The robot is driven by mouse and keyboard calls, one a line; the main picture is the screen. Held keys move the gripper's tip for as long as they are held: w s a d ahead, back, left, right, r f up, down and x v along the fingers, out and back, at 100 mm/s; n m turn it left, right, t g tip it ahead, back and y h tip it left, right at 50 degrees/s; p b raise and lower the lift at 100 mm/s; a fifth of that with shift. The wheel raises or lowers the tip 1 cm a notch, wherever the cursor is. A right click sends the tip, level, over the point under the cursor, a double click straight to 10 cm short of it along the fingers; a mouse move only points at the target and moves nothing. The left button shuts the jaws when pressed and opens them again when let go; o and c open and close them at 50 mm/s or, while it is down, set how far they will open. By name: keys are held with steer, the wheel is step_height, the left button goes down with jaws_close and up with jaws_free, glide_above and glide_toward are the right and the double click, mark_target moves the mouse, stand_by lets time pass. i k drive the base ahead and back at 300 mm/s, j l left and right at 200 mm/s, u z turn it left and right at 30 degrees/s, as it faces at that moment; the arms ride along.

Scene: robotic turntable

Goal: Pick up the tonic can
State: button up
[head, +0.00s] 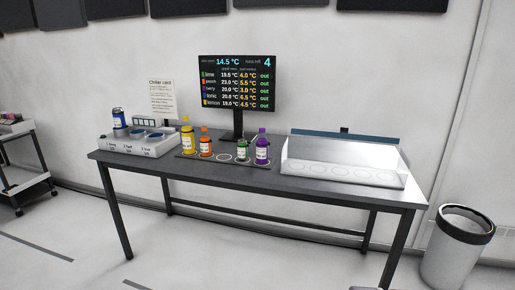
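A blue can (118,119) with a white label stands upright at the left well of the white chiller unit (152,152), at the table's left end. Its colour matches the blue mark of the tonic row on the screen; its label is too small to read. Its lower end is partly hidden, so I cannot tell how deep it sits. My gripper is not in view.
A dark strip (212,158) holds yellow (188,140), orange (206,146), green (242,151) and purple (262,150) bottles, with an empty circle between orange and green. A screen (237,83) stands behind. A clear-walled tray (345,172) with empty circles is right; a bin (455,255) stands beyond.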

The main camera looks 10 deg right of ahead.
mark_target(117, 113)
steer(key=i+j+u, duration=0.35)
steer(key=i, duration=0.3)
steer(key=i+u, duration=0.35)
steer(key=i, duration=0.25)
steer(key=i+l+u, duration=0.1)
steer(key=i+u, duration=0.25)
steer(key=i, duration=0.3)
steer(key=i+u, duration=0.4)
steer(key=i, duration=1.45)
